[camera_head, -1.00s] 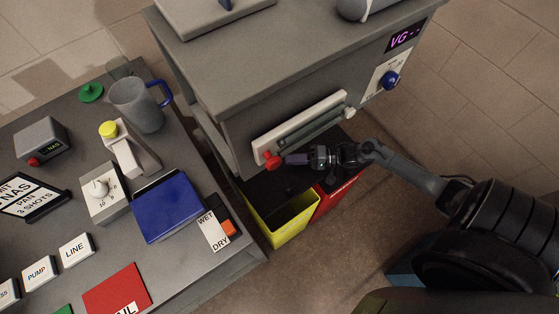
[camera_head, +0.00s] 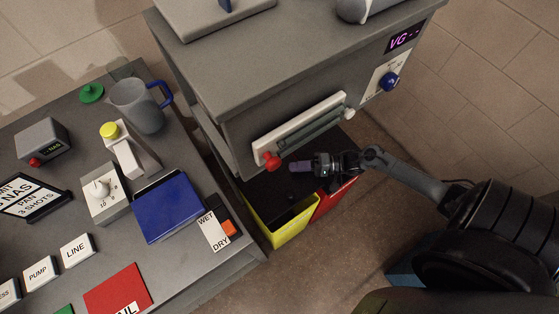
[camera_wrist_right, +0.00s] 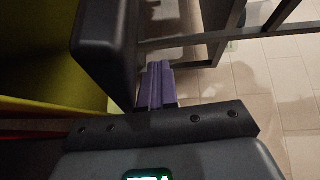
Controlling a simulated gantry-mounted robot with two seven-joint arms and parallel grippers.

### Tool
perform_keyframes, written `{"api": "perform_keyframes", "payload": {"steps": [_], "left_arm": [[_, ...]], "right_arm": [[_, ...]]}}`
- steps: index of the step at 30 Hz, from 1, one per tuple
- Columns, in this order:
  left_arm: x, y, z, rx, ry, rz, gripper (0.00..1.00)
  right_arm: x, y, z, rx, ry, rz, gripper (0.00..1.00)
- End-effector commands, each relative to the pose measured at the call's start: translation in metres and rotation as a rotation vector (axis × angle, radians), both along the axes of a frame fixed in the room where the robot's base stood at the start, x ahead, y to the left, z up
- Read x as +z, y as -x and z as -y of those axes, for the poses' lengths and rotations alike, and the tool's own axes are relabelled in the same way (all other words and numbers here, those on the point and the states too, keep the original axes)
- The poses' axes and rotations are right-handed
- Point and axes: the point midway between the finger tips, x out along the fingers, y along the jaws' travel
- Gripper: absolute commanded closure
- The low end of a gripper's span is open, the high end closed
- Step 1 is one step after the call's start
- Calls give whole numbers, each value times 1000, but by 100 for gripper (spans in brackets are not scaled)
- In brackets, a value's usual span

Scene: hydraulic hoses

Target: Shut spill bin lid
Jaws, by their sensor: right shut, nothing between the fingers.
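The yellow spill bin (camera_head: 283,234) stands on the floor under the front of the grey cabinet, left of a red bin (camera_head: 333,200). A dark panel, seemingly its lid (camera_head: 270,192), lies over the back of the yellow bin's top; its exact tilt is hard to tell. My right gripper (camera_head: 292,166) is shut and empty, pointing left above the dark panel, below the cabinet's front handle. In the right wrist view, the purple fingers (camera_wrist_right: 158,84) are together beside a dark slab, with yellow bin wall (camera_wrist_right: 45,108) at left. My left gripper is out of view.
The cabinet (camera_head: 225,110) overhangs close above my right gripper, with a red-ended handle (camera_head: 272,161) on its front. A grey table (camera_head: 180,265) with a blue box (camera_head: 167,207), a jug (camera_head: 138,104) and labelled blocks stands at left.

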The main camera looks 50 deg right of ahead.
Motion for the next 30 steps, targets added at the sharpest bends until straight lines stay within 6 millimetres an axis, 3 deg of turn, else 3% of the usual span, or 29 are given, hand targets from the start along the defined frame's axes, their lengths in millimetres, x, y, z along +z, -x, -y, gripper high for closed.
{"api": "perform_keyframes", "payload": {"steps": [18,30], "left_arm": [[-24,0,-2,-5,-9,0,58],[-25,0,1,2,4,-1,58]], "right_arm": [[-40,8,-2,1,0,0,100],[-44,10,-2,-1,0,-4,100]]}}
